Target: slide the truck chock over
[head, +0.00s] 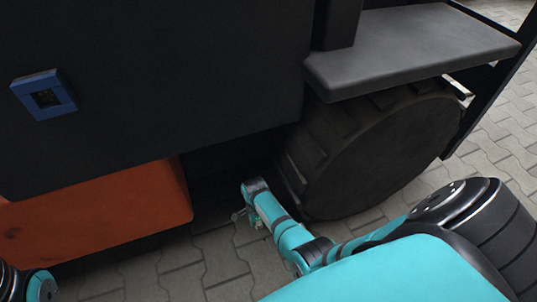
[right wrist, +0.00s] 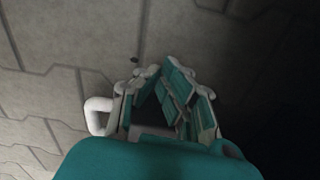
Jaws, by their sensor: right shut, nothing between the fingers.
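My right gripper (head: 250,218) is low beside the big dark wheel (head: 385,150), just above the paving in the head view. In the right wrist view its teal and pale fingers (right wrist: 160,74) are shut with nothing between them. I cannot make out a chock in either view; the area under the vehicle by the wheel is very dark. Part of my left arm shows in the bottom left corner of the head view, but its gripper does not.
A dark vehicle body (head: 160,80) overhangs my right gripper, with a grey step (head: 415,50) above the wheel. A rounded orange part (head: 100,210) hangs low at the left. Paving (head: 190,265) in front of the vehicle is clear. A blue-framed fitting (head: 45,95) is on the body.

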